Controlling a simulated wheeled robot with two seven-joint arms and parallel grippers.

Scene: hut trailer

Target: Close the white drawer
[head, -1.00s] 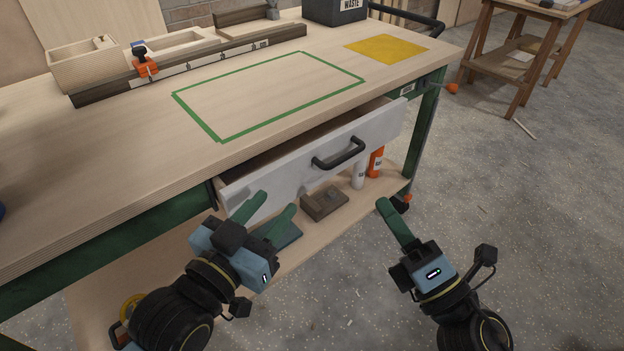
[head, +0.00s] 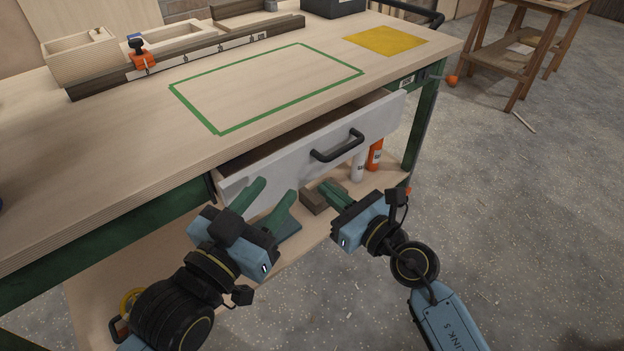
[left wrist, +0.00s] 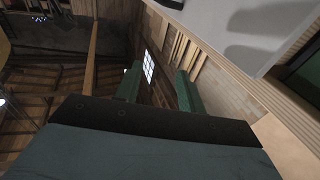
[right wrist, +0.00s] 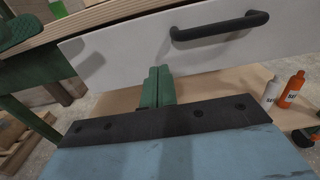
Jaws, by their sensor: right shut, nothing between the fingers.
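The white drawer (head: 285,161) stands pulled out under the workbench top, with a black bar handle (head: 337,147) on its front. The front also shows in the right wrist view (right wrist: 130,48), with the handle (right wrist: 219,27) at upper right. My left gripper (head: 268,200) is open and empty, close to the left end of the drawer front. My right gripper (head: 325,187) is shut with nothing in it, in front of and below the drawer front, below the handle. In the right wrist view its closed fingers (right wrist: 158,80) point toward the front; I cannot tell whether they touch it.
The lower shelf (head: 90,300) holds a brown block (head: 313,201), a white bottle (head: 358,166) and an orange bottle (head: 375,155). The bench top (head: 110,160) bears a green taped rectangle and a yellow square (head: 386,41).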

